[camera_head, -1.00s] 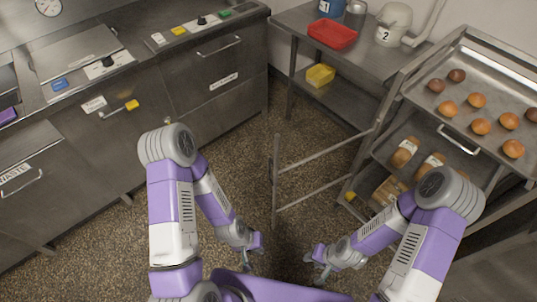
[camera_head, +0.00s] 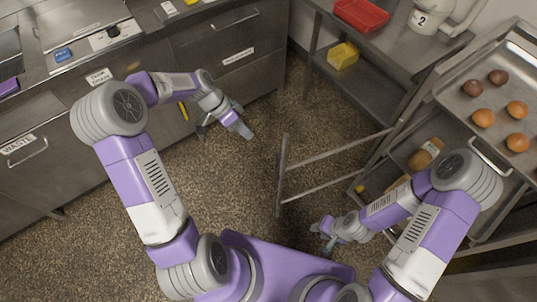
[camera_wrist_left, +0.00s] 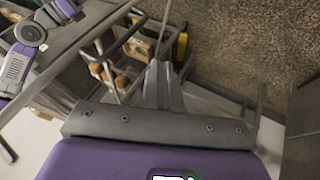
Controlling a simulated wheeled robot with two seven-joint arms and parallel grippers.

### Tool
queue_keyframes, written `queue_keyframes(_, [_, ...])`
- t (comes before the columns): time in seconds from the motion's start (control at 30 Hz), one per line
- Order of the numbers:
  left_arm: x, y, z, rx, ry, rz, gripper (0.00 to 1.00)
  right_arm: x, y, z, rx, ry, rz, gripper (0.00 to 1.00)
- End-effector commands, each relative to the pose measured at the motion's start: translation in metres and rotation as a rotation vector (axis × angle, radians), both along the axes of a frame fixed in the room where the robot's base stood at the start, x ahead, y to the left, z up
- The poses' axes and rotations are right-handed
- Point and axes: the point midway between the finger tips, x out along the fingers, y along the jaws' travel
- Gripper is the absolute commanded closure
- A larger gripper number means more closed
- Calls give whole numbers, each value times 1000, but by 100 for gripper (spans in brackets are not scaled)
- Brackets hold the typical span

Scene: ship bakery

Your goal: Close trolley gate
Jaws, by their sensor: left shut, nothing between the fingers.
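The trolley (camera_head: 438,97) stands at the right with buns on its upper tray. Its gate (camera_head: 333,155) is swung open: a metal frame with two rails and an upright end post (camera_head: 281,175) reaches left over the floor. My left gripper (camera_head: 247,133) is shut and empty, left of the end post and apart from it. Its closed fingers also show in the left wrist view (camera_wrist_left: 163,85). My right gripper (camera_head: 322,235) is low, below the gate's lower rail in the picture; its fingers are too small to read.
Steel cabinets with drawers (camera_head: 225,45) line the left and back. A steel table with a red tray (camera_head: 361,14) above and a yellow bin (camera_head: 343,56) on its lower shelf stands behind the gate. Speckled floor (camera_head: 225,190) is free between the cabinets and the gate.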

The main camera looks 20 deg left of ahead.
Motion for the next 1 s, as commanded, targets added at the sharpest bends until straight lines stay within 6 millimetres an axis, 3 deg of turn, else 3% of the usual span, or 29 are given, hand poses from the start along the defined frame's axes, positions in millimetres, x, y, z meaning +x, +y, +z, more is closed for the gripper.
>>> queue_keyframes(0.17, [0,-2,3,-14,-20,-37,100,0,0,-4,0,0,0,64])
queue_keyframes(0.63, [-1,-58,-75,-12,-16,-37,100,0,0,-31,0,0,0,64])
queue_keyframes(1.0, [-26,-86,-71,-10,-20,-34,100,0,0,-38,0,0,0,64])
